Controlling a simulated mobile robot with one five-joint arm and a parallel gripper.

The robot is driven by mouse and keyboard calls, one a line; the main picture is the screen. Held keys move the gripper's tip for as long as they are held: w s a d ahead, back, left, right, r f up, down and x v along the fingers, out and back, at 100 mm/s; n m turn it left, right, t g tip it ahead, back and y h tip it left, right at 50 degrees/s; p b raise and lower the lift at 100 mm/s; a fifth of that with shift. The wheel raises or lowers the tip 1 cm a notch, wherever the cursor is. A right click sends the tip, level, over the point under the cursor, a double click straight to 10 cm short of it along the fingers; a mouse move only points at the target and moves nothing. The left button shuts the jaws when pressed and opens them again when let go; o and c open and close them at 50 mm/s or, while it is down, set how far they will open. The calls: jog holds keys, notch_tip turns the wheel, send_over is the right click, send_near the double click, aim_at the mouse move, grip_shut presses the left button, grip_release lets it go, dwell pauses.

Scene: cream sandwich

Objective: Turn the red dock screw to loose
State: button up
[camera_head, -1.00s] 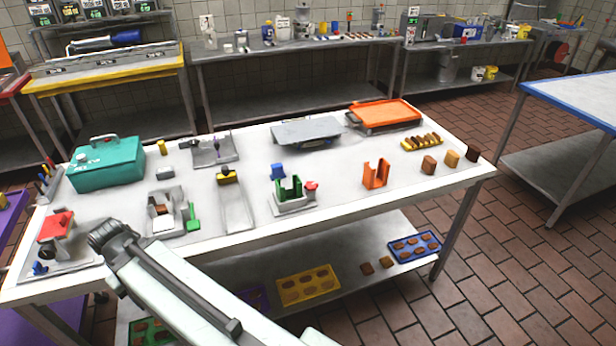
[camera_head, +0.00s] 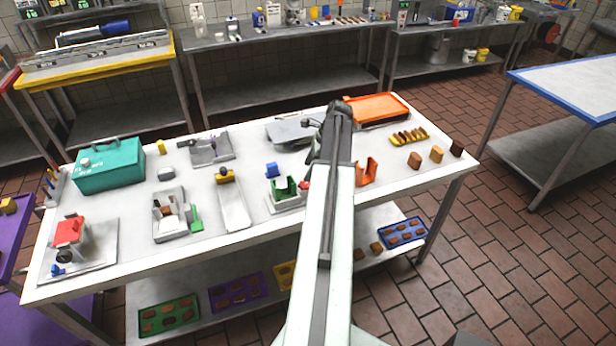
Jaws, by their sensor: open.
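The red dock screw (camera_head: 304,185) is a small red knob at the right side of the green dock (camera_head: 284,188), which stands on a grey base near the table's front middle. My arm crosses just right of the screw and hides part of it. My gripper (camera_head: 311,150) is at the far end of my arm, dark and partly hidden by the arm, above the table and beyond the screw in the picture. It looks open, with nothing seen in it. It appears apart from the screw. The screw's turn position is too small to read.
A grey platform (camera_head: 284,132) and an orange tray (camera_head: 380,108) are at the back. A yellow-ended chute (camera_head: 233,205) lies left of the dock.

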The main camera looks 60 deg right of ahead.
aim_at(305, 184)
jog(key=shift+m, duration=0.4)
jog(key=f+b, duration=0.7)
jog(key=shift+w+d+f, duration=0.1)
jog(key=shift+w+f, duration=0.05)
jog(key=shift+w, duration=0.25)
jog(key=shift+c, duration=0.2)
